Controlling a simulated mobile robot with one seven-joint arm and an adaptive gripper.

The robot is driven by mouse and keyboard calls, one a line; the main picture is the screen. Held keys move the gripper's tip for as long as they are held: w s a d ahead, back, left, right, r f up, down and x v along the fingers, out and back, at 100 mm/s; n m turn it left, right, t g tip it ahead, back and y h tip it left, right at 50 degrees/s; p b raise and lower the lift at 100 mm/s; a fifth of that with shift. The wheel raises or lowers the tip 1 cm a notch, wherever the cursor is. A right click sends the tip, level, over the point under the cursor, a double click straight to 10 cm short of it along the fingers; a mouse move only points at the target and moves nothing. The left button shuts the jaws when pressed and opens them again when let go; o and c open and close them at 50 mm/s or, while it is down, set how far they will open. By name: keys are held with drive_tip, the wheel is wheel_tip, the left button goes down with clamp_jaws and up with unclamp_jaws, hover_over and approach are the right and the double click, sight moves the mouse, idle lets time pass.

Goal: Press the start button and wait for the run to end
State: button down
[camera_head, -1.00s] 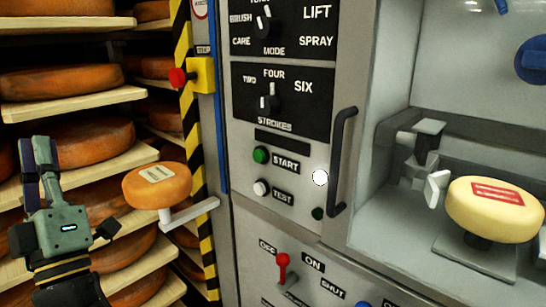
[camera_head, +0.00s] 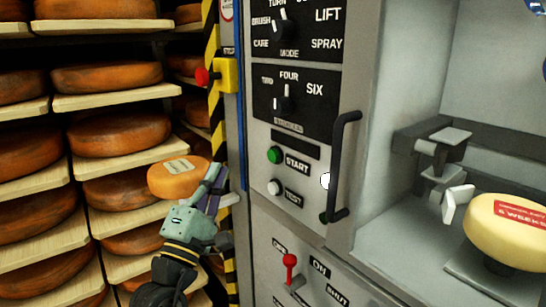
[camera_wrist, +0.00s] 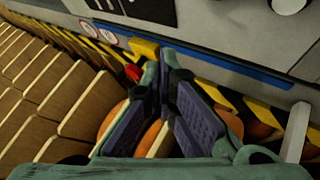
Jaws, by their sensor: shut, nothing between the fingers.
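The green start button (camera_head: 275,155) sits on the grey control panel (camera_head: 262,222), left of the START label (camera_head: 297,162). Nothing covers it in the head view. My gripper (camera_head: 214,176) is shut and empty, left of the panel and lower than the button, pointing up and slightly right. A gap separates it from the button in the picture. The wrist view shows my fingers (camera_wrist: 166,72) together at the tips, with the panel's lower edge beyond. The start button cannot be made out there. A white test button (camera_head: 274,187) lies just below start.
A black handle (camera_head: 341,165) stands right of the buttons. A red button on a yellow box (camera_head: 227,75) is at upper left. A red lever (camera_head: 290,262) is below. An orange cheese (camera_head: 172,180) is partly behind my gripper. A pale cheese (camera_head: 495,228) sits inside the machine.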

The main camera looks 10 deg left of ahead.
sight(273, 156)
drive_tip(key=w+d+p, duration=0.2)
drive_tip(key=w+d, duration=0.3)
drive_tip(key=w, duration=0.2)
drive_tip(key=shift+d, duration=0.2)
idle(1.5)
drive_tip(key=shift+w+d, duration=0.3)
